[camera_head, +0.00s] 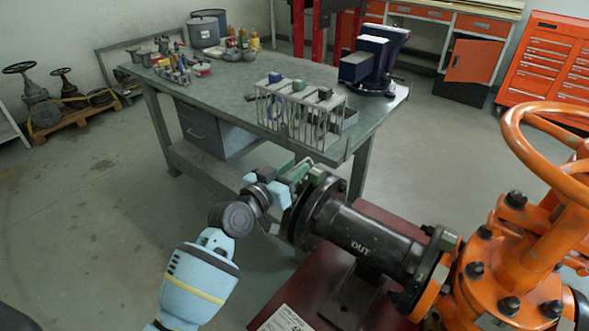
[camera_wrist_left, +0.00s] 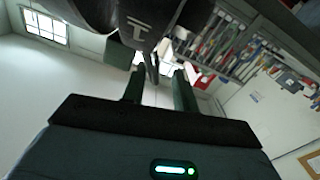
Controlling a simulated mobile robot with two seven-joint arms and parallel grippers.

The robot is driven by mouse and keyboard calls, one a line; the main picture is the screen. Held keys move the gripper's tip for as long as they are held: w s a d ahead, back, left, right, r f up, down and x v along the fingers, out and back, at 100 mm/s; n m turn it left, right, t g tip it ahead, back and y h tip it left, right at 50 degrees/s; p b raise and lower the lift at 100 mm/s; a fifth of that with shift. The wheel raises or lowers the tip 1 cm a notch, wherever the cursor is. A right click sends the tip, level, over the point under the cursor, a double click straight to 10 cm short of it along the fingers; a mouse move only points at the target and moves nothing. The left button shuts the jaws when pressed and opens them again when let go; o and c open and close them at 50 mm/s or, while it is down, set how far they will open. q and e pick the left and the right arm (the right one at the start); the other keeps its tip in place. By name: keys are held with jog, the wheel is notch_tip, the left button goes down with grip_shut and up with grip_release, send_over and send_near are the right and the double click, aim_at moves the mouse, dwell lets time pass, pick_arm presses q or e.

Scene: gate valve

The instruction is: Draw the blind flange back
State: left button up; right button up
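The black pipe (camera_head: 362,240) marked "OUT" runs left from the orange gate valve (camera_head: 520,265). Its left end carries dark round flanges; the blind flange (camera_head: 292,218) appears to be the outermost disc, partly behind my wrist. My left gripper (camera_head: 306,172) is at the upper edge of this end. In the left wrist view its two dark fingers (camera_wrist_left: 159,80) stand apart. A thin dark edge (camera_wrist_left: 152,68) shows between them, with a gap on either side. I cannot tell whether that edge belongs to the blind flange. The right gripper is out of view.
A green workbench (camera_head: 230,95) stands behind the pipe end, with a wire rack (camera_head: 300,110) and a blue vise (camera_head: 372,62) on it. A dark red stand (camera_head: 290,290) is under the pipe. The floor (camera_head: 90,220) to the left is clear.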

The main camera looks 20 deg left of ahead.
pick_arm(q)
jog(key=shift+s+d, duration=0.1)
jog(key=v, duration=0.7)
jog(key=shift+s, duration=0.3)
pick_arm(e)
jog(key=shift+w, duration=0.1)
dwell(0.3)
